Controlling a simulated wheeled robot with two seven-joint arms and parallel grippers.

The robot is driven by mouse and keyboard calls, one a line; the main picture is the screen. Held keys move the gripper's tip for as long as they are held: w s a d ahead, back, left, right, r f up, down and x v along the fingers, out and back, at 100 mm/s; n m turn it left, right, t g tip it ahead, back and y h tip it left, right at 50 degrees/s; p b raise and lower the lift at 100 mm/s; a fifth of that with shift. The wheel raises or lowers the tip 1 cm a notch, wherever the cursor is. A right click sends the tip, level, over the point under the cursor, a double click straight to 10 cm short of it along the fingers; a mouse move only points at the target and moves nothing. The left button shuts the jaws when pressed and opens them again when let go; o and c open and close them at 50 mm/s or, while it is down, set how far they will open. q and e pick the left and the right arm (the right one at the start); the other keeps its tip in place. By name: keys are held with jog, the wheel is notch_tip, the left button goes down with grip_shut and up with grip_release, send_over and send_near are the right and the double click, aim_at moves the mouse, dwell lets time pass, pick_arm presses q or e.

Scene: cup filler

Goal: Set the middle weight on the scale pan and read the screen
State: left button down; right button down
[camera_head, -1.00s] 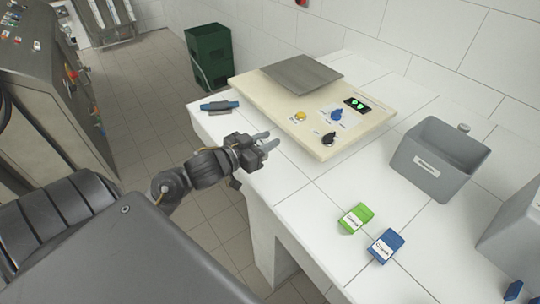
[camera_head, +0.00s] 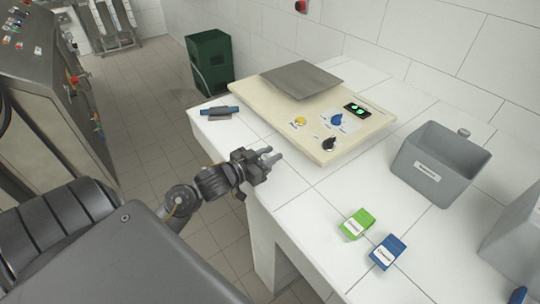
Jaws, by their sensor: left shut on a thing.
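The scale (camera_head: 270,112) is a cream box on the white counter. Its flat grey pan (camera_head: 302,80) is on top and looks bare. The screen (camera_head: 357,110) is black with green marks, too small to read. My left gripper (camera_head: 271,155) is over the counter, in front of the scale's near edge and apart from the pan. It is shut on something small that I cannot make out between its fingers. No weight can be clearly picked out. My right gripper is not in view.
A blue tool (camera_head: 220,110) lies left of the scale. A green box (camera_head: 356,224) and a blue box (camera_head: 386,252) lie on the near counter (camera_head: 310,215). A grey labelled bin (camera_head: 428,172) stands at right. A green crate (camera_head: 210,63) stands on the floor behind.

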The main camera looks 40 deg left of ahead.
pick_arm(q)
jog(key=c, duration=1.1)
grip_release()
jog(key=shift+f, duration=0.1)
